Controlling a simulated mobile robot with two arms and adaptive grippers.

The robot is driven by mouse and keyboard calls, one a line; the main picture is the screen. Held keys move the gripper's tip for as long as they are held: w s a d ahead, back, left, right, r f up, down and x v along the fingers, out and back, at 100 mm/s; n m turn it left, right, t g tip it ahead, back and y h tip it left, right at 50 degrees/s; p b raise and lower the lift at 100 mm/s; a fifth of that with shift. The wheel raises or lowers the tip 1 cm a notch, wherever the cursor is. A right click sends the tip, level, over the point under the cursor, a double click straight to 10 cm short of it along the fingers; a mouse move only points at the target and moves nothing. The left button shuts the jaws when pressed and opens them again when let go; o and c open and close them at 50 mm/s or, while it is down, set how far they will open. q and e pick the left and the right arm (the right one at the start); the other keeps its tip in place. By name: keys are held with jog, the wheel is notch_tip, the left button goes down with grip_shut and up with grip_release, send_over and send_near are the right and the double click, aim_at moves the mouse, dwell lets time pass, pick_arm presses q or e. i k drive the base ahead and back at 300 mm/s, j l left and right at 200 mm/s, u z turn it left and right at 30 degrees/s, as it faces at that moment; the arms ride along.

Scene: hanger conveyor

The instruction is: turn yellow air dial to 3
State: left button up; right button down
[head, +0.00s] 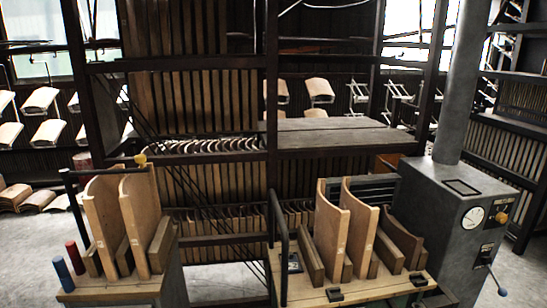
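A small round yellow-orange dial (502,218) sits on the front face of the grey machine box (450,200) at the right. A white round gauge (473,217) with a dark needle is just left of the dial. The dial's markings and its setting are too small to read. Neither of my grippers is in view.
The right press (343,235) and left press (121,220) hold curved wooden boards. Red (75,256) and blue (63,272) handles stand at the left. Grey floor (520,270) shows at the right.

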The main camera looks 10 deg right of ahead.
aim_at(501, 217)
jog(key=z, duration=1.6)
